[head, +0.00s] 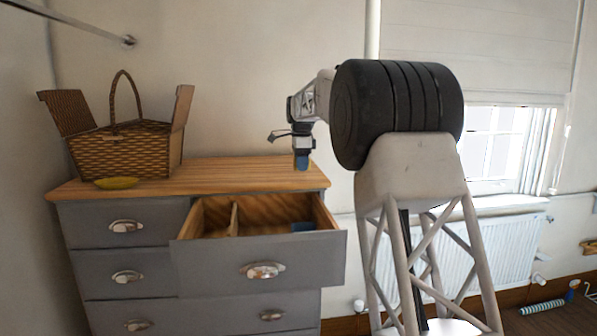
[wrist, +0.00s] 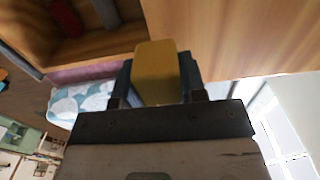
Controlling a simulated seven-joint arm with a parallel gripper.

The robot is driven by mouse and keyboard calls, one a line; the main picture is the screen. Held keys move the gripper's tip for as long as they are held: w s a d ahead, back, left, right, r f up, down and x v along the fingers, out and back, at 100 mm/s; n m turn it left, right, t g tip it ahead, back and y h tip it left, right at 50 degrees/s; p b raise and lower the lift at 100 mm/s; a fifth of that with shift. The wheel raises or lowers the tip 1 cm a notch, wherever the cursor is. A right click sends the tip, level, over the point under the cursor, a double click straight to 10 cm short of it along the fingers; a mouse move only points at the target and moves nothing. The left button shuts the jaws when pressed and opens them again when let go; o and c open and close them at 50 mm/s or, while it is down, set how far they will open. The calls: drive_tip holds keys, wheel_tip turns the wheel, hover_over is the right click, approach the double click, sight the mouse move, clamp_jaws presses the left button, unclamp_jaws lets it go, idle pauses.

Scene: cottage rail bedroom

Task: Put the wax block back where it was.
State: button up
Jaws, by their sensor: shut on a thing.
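The wax block (wrist: 157,70) is a yellow-amber block, seen in the wrist view between the two dark blue fingers of my gripper (head: 302,163). My gripper is shut on it and points down. In the head view my gripper is above the right end of the wooden dresser top (head: 245,172), behind the open drawer (head: 258,262). The block cannot be made out there behind the blue fingers. The drawer is pulled out and has a wooden divider (head: 233,218). A blue thing (head: 303,227) lies in its right compartment.
A wicker basket (head: 122,150) with raised lids stands on the dresser's left, with a yellow oval thing (head: 117,183) in front. The middle of the top is clear. The wrist view shows a red thing (wrist: 65,17) and a dark grey thing (wrist: 106,13) in the drawer.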

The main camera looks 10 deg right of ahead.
hover_over(299, 177)
drive_tip(key=shift+s+a+f, duration=0.1)
drive_tip(key=shift+f, duration=0.2)
idle(0.5)
drive_tip(key=shift+f, duration=1.7)
drive_tip(key=shift+f, duration=0.15)
drive_tip(key=o, duration=0.8)
drive_tip(key=shift+o, duration=0.2)
wheel_tip(299, 177, up, 12)
